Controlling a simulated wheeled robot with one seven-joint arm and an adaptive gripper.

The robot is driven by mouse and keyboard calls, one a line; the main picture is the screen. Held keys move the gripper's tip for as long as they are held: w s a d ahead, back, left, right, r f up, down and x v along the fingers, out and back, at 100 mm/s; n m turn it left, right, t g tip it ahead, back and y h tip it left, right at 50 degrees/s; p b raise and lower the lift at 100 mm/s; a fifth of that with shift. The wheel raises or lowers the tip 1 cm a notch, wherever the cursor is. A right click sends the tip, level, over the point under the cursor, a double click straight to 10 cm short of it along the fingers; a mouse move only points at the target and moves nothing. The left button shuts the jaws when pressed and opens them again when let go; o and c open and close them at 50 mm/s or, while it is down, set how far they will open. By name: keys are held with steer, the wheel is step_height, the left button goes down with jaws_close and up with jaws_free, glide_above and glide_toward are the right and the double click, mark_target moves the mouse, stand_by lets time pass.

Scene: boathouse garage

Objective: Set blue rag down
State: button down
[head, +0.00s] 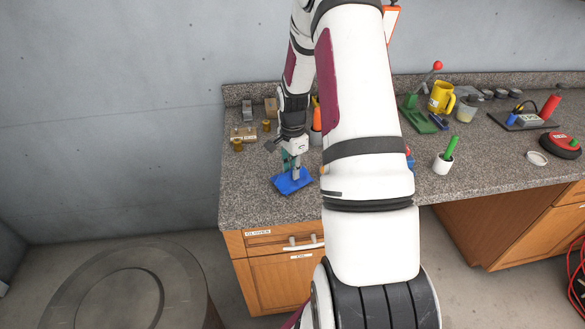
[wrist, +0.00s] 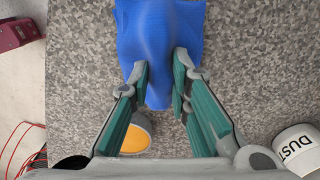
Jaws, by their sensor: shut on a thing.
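The blue rag (head: 292,182) is at the front left part of the grey speckled counter (head: 245,205) in the head view. In the wrist view the rag (wrist: 160,35) spreads at the top middle, with a raised fold between the fingers. My gripper (head: 292,172) points down at the rag, and its green fingers (wrist: 160,82) are shut on that fold. The rag's edges look close to the counter top; I cannot tell whether all of it rests on the surface.
A white cup marked DUST (wrist: 296,148) and an orange-topped round thing (wrist: 136,135) stand near my gripper. Farther right are a white cup with a green handle (head: 446,158) and a yellow mug (head: 441,98). The counter left of the rag is bare.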

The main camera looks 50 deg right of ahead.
steer(key=shift+f, duration=0.3)
steer(key=c, duration=1.4)
jaws_free()
steer(key=c, duration=0.4)
steer(key=shift+r, duration=0.2)
steer(key=shift+r, duration=0.6)
steer(key=shift+r, duration=0.1)
step_height(320, 180, up, 13)
steer(key=p, duration=0.2)
steer(key=shift+r+p, duration=0.15)
steer(key=shift+p, duration=0.15)
